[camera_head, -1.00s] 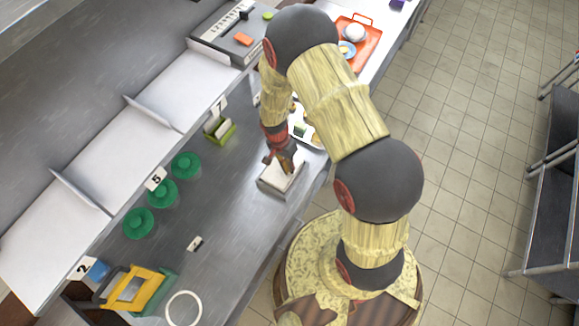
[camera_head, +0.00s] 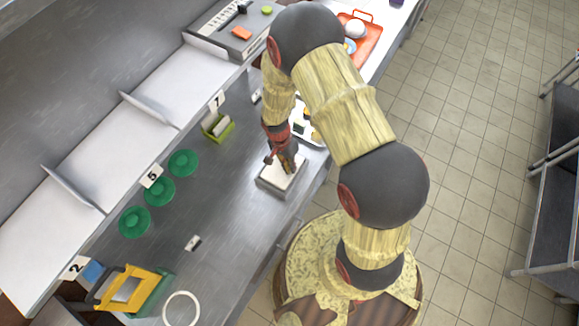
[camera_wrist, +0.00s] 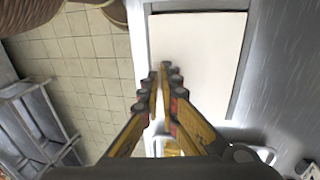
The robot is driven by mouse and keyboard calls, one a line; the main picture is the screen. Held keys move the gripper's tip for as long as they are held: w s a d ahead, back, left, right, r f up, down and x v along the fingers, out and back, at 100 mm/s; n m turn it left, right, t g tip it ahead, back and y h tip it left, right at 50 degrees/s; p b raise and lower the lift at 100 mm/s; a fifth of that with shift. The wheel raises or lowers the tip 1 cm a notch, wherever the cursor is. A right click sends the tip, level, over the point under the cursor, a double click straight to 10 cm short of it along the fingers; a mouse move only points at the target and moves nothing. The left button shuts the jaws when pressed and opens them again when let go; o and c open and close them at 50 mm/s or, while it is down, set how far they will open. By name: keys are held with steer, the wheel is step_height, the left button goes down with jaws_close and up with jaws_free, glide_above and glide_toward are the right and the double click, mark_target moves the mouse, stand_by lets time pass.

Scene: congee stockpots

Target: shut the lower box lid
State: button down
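A small grey box (camera_head: 272,190) with a cream-white top panel (camera_head: 278,176) stands on the steel counter near its front edge. In the wrist view the cream panel (camera_wrist: 205,50) looks flat, framed by a grey rim (camera_wrist: 243,75). I cannot tell whether this panel is the lid fully down. My gripper (camera_head: 288,168) points down over the box's right part and hides some of it. In the wrist view its fingertips (camera_wrist: 161,75) are close together with nothing seen between them, over the panel's edge. Contact with the panel cannot be made out.
A light tray (camera_head: 307,125) with small items lies just behind my gripper. Green round lids (camera_head: 160,191), a green holder (camera_head: 218,129) and a yellow-framed item (camera_head: 128,288) sit to the left. A white ring (camera_head: 181,308) lies at the front.

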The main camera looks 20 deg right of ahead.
steer(key=shift+s+f, duration=0.2)
steer(key=shift+f, duration=0.25)
steer(key=shift+r, duration=0.1)
steer(key=c, duration=2.2)
jaws_free()
steer(key=shift+o, duration=0.7)
steer(key=shift+w+r, duration=0.1)
steer(key=shift+r, duration=0.05)
steer(key=v, duration=1.1)
steer(key=shift+r, duration=0.35)
